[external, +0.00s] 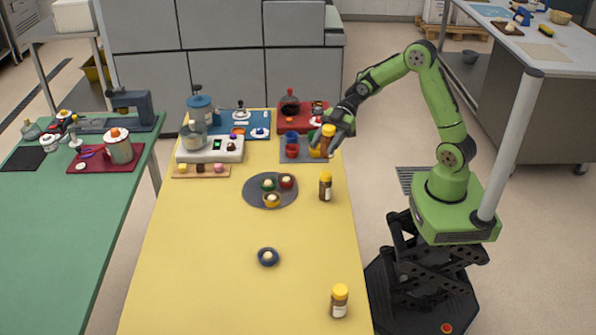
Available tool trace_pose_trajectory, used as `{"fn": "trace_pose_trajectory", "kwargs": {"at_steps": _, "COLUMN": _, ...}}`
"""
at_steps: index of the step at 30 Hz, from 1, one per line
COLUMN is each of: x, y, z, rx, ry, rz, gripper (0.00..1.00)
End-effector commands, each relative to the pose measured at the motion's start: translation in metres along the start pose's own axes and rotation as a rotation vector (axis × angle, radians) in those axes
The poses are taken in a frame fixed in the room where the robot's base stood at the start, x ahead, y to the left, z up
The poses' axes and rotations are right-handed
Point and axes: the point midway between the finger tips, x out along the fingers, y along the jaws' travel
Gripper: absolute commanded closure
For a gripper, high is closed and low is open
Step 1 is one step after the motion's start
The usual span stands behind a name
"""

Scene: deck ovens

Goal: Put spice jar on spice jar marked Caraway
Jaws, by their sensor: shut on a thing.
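My gripper (336,131) is at the far right part of the yellow table, shut on a spice jar (327,145) with a yellow cap and a brown body. The held jar is roughly upright, in front of the grey mat; I cannot tell whether it touches anything below. A second spice jar (325,188) stands upright nearer, right of the round grey mat. A third spice jar (340,301) stands at the table's near right with a pale label. The labels are too small to read, so I cannot tell which jar is marked Caraway.
The yellow table (215,265) is mostly clear in front. A round grey mat (255,200) holds three small bowls. Behind are a scale (190,156), a grey mat (288,158) with cups and a red tray (285,126).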

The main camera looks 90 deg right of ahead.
Motion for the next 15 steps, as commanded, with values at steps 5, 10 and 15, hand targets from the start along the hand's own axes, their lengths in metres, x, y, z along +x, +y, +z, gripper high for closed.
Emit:
{"fn": "trace_pose_trajectory", "kwargs": {"at_steps": 5, "x": 0.013, "y": 0.000, "z": 0.031, "rx": 0.004, "ry": 0.001, "rz": 0.000, "gripper": 0.90}}
{"fn": "trace_pose_trajectory", "kwargs": {"at_steps": 10, "x": 0.025, "y": 0.000, "z": 0.058, "rx": 0.006, "ry": 0.000, "rz": 0.000, "gripper": 0.90}}
{"fn": "trace_pose_trajectory", "kwargs": {"at_steps": 15, "x": 0.027, "y": 0.000, "z": 0.063, "rx": 0.000, "ry": 0.000, "rz": 0.002, "gripper": 0.90}}
